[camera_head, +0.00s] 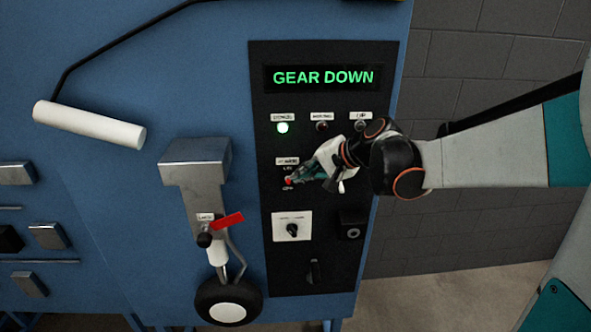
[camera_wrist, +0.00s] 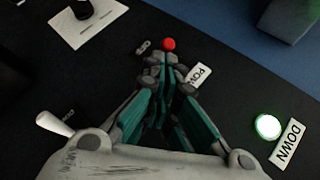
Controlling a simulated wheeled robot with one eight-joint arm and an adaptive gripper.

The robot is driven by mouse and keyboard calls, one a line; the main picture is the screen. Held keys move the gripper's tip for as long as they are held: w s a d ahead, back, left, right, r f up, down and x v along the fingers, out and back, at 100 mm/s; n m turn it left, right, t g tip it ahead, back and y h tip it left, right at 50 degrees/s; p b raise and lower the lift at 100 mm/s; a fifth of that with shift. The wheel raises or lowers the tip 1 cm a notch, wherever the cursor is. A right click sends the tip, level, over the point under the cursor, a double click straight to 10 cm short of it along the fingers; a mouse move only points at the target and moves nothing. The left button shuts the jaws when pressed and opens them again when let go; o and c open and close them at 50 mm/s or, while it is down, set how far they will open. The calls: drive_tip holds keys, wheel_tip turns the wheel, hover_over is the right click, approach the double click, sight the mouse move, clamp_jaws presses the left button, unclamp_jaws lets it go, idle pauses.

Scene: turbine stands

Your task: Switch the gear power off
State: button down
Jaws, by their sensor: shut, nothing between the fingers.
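The black control panel (camera_head: 325,268) has a lit green "GEAR DOWN" display (camera_head: 323,77) at its top. A small red-tipped switch (camera_head: 288,181) sits on the panel's left side, below a white label (camera_head: 287,161); my gripper partly covers this area. In the wrist view the red tip (camera_wrist: 169,44) stands just beyond my fingertips, beside a label starting "POW" (camera_wrist: 198,75). My gripper (camera_head: 298,178) is shut and empty, its fingertips at the switch. It also shows in the wrist view (camera_wrist: 165,62). I cannot tell whether they touch, nor the lever's exact position.
A green lamp (camera_head: 283,128) is lit; the lamps beside it are dark. Lower down are a rotary knob on a white plate (camera_head: 292,226) and a black socket (camera_head: 352,224). A red flag (camera_head: 228,221) and small landing-gear wheel (camera_head: 228,302) are at left.

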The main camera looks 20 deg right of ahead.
drive_tip(key=shift+s+f+n+t+b, duration=0.35)
drive_tip(key=shift+f+n+t+b, duration=0.1)
drive_tip(key=shift+t+b, duration=0.4)
drive_tip(key=t+b, duration=0.1)
drive_tip(key=s+f+n+t+b, duration=0.1)
drive_tip(key=b, duration=0.1)
drive_tip(key=shift+a+f+t, duration=0.25)
drive_tip(key=shift+f, duration=0.05)
drive_tip(key=shift+s+f+b, duration=0.1)
drive_tip(key=shift+f+b, duration=0.15)
drive_tip(key=shift+b, duration=0.2)
drive_tip(key=shift+r, duration=0.2)
drive_tip(key=shift+r+p, duration=0.65)
drive_tip(key=shift+p, duration=0.05)
